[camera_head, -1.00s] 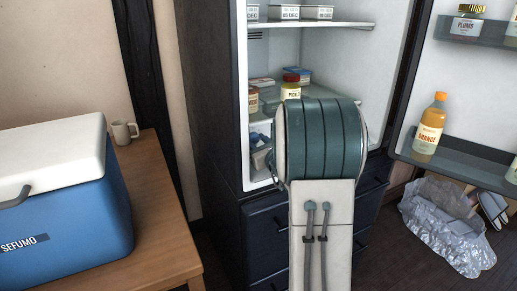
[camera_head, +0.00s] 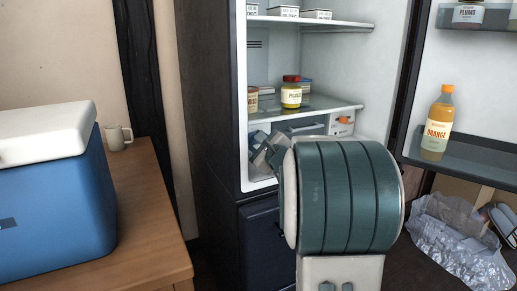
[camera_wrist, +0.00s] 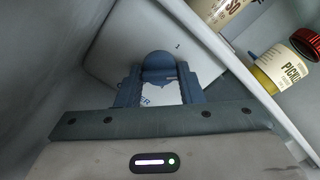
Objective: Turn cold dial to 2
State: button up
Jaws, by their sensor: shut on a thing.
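In the wrist view my gripper (camera_wrist: 160,88) is shut on a rounded blue-grey piece (camera_wrist: 158,62), which looks like the cold dial. It stands against a pale grey panel (camera_wrist: 118,42) with one small dark mark to the right of the piece. The dial's setting cannot be read. A white patch with dark letters ending in "ER" shows between the fingers. In the head view my gripper (camera_head: 266,152) reaches into the lower left of the open fridge (camera_head: 375,60), below a shelf; my arm's green-grey wrist hides much of that area.
A pickle jar (camera_head: 291,93) with a red lid stands on the shelf (camera_head: 320,104) just above my gripper. A white unit (camera_head: 343,122) with an orange mark sits under it. The open door holds an orange bottle (camera_head: 437,125). A blue cooler (camera_head: 60,205) stands on the left table.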

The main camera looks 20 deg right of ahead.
dwell(0.4)
jog(key=o, duration=1)
jog(key=shift+c, duration=0.2)
jog(key=shift+s, duration=0.1)
jog(key=s+p, duration=0.2)
jog(key=s, duration=1.1)
jog(key=shift+s+d+p, duration=0.25)
jog(key=shift+s+p, duration=0.1)
